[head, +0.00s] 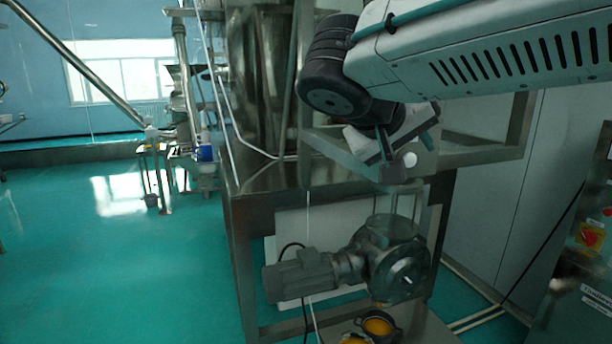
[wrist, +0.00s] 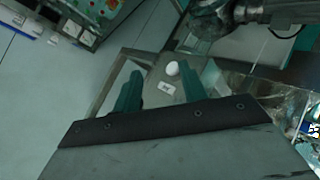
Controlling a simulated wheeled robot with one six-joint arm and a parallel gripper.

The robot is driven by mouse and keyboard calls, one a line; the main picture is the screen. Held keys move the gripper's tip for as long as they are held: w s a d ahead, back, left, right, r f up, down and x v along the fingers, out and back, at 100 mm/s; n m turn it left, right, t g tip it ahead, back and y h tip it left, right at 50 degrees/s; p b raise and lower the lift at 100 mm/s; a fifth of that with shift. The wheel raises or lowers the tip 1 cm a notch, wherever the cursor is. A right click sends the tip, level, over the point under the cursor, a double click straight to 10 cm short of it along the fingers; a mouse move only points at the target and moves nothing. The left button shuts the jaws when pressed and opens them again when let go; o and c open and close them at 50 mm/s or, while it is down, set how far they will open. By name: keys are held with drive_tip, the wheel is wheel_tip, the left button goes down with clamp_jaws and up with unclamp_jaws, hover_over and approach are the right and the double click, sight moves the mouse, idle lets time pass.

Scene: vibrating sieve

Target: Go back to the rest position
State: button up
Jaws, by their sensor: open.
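In the head view my gripper (head: 400,150) hangs at the end of my white arm, in front of the steel machine frame. A small round white knob (head: 410,160) shows by the fingers. It also shows in the wrist view as a white ball (wrist: 172,68) on a grey block, between the fingers. I cannot tell how far it is from the fingers.
A motor with a round housing (head: 398,270) sits below my gripper in the steel frame (head: 240,240). Pots with orange contents (head: 378,326) stand beneath it. A control box with a red knob (head: 590,235) is at right.

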drive_tip(key=s+d+f+g+y, duration=0.3)
drive_tip(key=s+d+f+y, duration=0.1)
drive_tip(key=s+f, duration=0.5)
drive_tip(key=s+d+f+g+y, duration=0.3)
drive_tip(key=s+d+f+y, duration=0.1)
drive_tip(key=s+f, duration=0.6)
drive_tip(key=shift+s+d, duration=0.7)
drive_tip(key=shift+s, duration=0.65)
